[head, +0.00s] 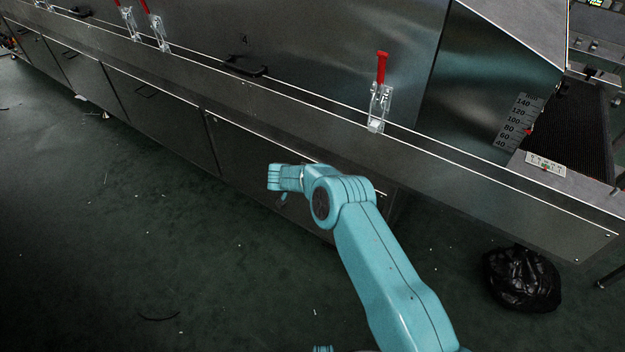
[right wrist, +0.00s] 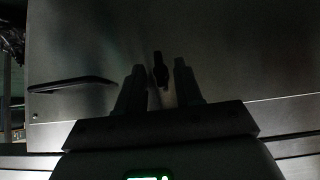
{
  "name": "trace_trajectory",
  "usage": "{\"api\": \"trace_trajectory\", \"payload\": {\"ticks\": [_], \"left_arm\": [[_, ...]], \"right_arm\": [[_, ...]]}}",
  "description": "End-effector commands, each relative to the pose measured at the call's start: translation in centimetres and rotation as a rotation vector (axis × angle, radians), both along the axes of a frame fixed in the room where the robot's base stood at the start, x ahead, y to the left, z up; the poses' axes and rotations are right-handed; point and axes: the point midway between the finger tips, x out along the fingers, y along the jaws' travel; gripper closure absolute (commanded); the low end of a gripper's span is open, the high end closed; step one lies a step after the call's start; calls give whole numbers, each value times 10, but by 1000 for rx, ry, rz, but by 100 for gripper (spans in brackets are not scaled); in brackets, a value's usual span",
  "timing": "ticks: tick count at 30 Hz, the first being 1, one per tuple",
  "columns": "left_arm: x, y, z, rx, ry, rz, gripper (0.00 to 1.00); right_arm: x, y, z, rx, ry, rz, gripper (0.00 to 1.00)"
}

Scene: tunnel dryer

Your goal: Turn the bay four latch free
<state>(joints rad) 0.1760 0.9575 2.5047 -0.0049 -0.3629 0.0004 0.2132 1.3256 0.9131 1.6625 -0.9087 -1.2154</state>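In the right wrist view a small dark upright latch (right wrist: 160,68) stands on a grey metal door (right wrist: 225,55). My right gripper (right wrist: 159,67) is open, with one finger on each side of the latch and a gap showing on both sides. I cannot tell how deep the latch sits between the fingertips. In the head view my right arm reaches to the lower doors below the dryer's long ledge, and its wrist hides the gripper and this latch. The upper panel there bears a small "4" (head: 244,40).
A dark bar handle (right wrist: 72,84) lies left of the latch in the wrist view. In the head view a red-handled toggle clamp (head: 381,85) stands above the ledge (head: 460,170). A black bag (head: 521,279) lies on the floor at right. The green floor at left is mostly clear.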

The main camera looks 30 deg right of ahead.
Motion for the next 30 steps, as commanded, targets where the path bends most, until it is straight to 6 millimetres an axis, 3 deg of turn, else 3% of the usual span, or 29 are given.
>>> {"api": "trace_trajectory", "payload": {"ticks": [8,21,30], "left_arm": [[0,0,8,0,0,0,57],[0,0,34,0,0,0,57],[0,0,39,0,0,0,57]], "right_arm": [[-4,12,15,2,1,2,65],[-33,85,93,1,-1,3,65],[-43,107,115,1,1,1,65]]}}
